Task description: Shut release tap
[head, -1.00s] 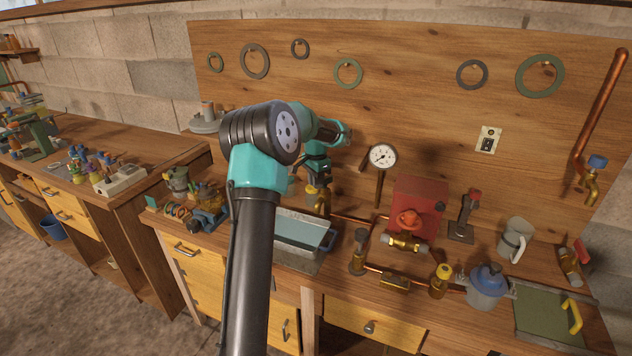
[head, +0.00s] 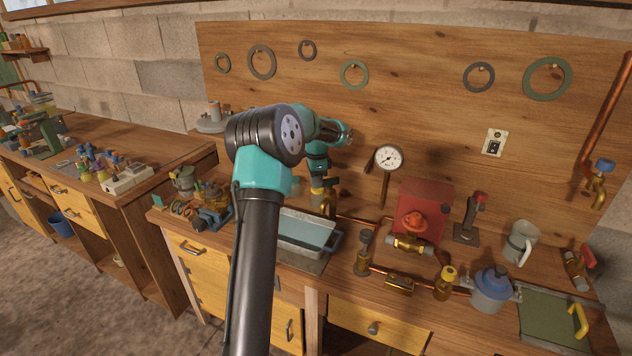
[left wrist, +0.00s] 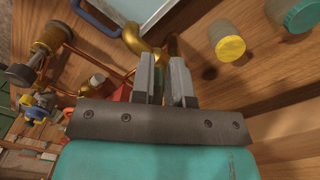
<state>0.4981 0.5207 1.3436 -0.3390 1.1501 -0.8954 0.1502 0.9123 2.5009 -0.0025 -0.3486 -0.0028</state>
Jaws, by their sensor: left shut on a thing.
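A brass tap (head: 328,204) stands behind the water tray, at the back edge of the bench; I take it as the release tap. Its curved brass spout (left wrist: 143,48) shows in the left wrist view, just beyond my jaws. My left gripper (head: 318,178) points down at the tap from above. In the left wrist view, its two grey fingers (left wrist: 165,75) are close together, shut on the tap's handle, which they mostly hide. My right gripper is not in view.
The water tray (head: 327,252) is in front of the tap. A yellow-lidded jar (left wrist: 229,47) is close beside my fingers. Copper pipes, a red burner box (head: 424,198) and a gauge (head: 388,158) stand to the right. A backboard rises behind.

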